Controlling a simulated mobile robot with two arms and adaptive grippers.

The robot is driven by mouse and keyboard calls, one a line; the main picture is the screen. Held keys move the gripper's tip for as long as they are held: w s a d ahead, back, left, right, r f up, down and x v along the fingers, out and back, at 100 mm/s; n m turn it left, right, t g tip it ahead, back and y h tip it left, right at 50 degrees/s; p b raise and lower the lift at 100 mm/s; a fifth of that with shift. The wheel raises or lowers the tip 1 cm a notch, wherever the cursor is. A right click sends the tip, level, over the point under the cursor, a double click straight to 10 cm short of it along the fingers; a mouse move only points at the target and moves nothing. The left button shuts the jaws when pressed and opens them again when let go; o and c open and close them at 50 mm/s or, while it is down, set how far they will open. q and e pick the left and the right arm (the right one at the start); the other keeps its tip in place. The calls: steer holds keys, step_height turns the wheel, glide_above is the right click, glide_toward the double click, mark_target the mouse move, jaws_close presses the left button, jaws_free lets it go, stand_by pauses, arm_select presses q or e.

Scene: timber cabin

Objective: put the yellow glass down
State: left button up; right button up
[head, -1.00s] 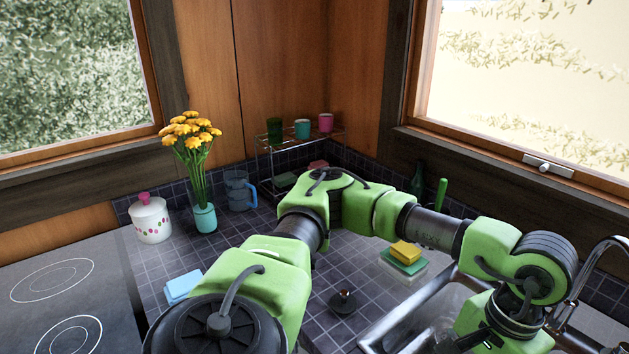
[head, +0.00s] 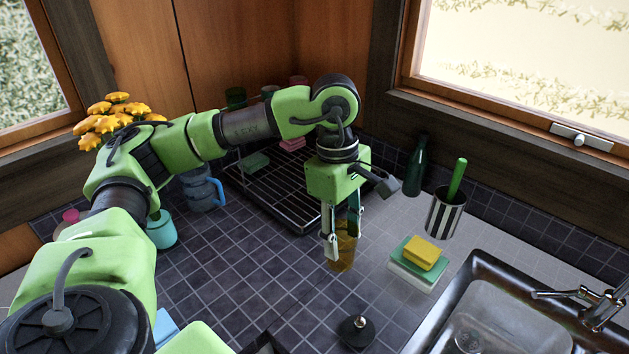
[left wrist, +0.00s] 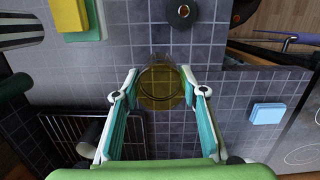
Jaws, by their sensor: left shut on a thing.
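The yellow glass (head: 342,256) is a see-through amber tumbler, upright over the dark tiled counter between the dish rack and the sponges. My left gripper (head: 340,238) points down with its fingers on either side of the glass and is shut on it. In the left wrist view the round glass (left wrist: 163,92) sits between the fingertips of the gripper (left wrist: 158,92). I cannot tell whether its base touches the tiles. My right gripper is not in view.
A wire dish rack (head: 270,205) stands behind. A yellow sponge (head: 425,253), a striped cup (head: 444,216) and a green bottle (head: 415,168) are to the right, near the sink (head: 515,310). A dark round stopper (head: 356,331) lies in front. Tiles left of the glass are clear.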

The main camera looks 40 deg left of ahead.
arm_select(q)
steer(key=n, duration=0.1)
steer(key=w+a+n, duration=0.1)
steer(key=n, duration=0.1)
steer(key=a+r+n, duration=0.1)
steer(key=n, duration=0.1)
steer(key=shift+w+a+r+t, duration=0.1)
steer(key=shift+w+a+t, duration=0.15)
steer(key=shift+t, duration=0.05)
steer(key=w+a+r+n+y+b, duration=0.3)
steer(key=a+n, duration=0.7)
steer(key=n, duration=1)
steer(key=shift+t+h, duration=0.3)
steer(key=shift+h, duration=0.1)
steer(key=w+a+f+p, duration=0.2)
steer(key=w+a+f, duration=0.2)
steer(key=f, duration=0.1)
steer(key=w+a+f+p, duration=0.3)
steer(key=w+a+f, duration=0.2)
steer(key=shift+w+a+f, duration=0.1)
steer(key=shift+w+a, duration=0.1)
steer(key=shift+a, duration=0.1)
steer(key=shift+f, duration=0.55)
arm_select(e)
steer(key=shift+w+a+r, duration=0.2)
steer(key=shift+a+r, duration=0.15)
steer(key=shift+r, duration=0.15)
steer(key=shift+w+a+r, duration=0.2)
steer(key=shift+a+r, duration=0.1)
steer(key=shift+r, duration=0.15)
